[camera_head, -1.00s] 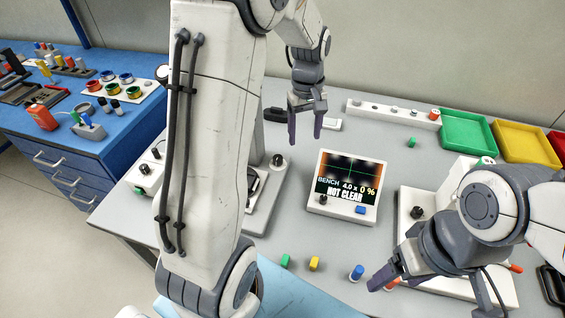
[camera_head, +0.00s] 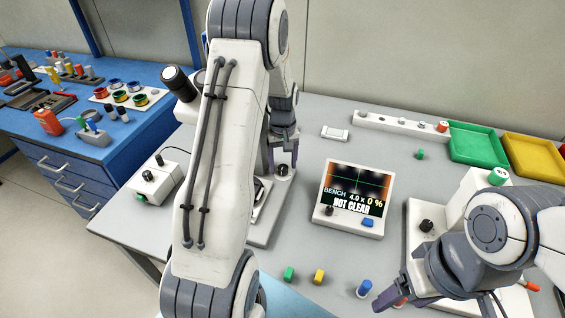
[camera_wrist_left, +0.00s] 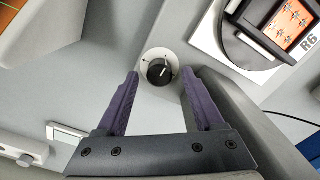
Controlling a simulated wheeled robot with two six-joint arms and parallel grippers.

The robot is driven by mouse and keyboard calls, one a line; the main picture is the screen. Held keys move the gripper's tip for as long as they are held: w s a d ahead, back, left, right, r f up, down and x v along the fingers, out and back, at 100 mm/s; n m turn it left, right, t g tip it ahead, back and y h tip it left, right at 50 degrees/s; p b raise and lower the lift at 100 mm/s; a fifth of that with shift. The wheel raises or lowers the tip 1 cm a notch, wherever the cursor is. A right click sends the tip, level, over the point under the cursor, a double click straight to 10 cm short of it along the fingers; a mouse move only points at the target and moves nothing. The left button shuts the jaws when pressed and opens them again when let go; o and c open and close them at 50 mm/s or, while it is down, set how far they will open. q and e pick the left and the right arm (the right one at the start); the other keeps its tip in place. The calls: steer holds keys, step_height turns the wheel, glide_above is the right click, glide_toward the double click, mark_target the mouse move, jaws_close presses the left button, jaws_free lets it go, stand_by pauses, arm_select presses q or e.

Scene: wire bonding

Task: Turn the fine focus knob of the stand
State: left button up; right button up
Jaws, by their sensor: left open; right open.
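The stand's pale base (camera_head: 262,228) shows behind my left arm. Its focus knob (camera_head: 283,170) is dark and round at the base's back right corner. In the left wrist view the black knob (camera_wrist_left: 158,72) has a white pointer line and sits on a pale dial with small marks. My left gripper (camera_head: 284,155) is open and points down at the knob. In the wrist view its purple fingers (camera_wrist_left: 160,76) lie on either side of the knob, with gaps visible. My right gripper (camera_head: 388,300) is open at the front right, away from the stand. My left arm hides much of the stand.
A small monitor (camera_head: 358,184) reads "BENCH 4.0 x 0 % NOT CLEAR". A round stage with an orange sample (camera_wrist_left: 291,24) marked R6 lies close by. Small green (camera_head: 289,273), yellow (camera_head: 319,276) and blue (camera_head: 364,287) pieces stand near the front. Trays (camera_head: 478,146) stand back right.

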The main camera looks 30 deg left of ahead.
arm_select(q)
steer(key=shift+f, duration=0.15)
jaws_close()
steer(key=shift+m+p, duration=0.45)
steer(key=shift+m, duration=1.95)
jaws_free()
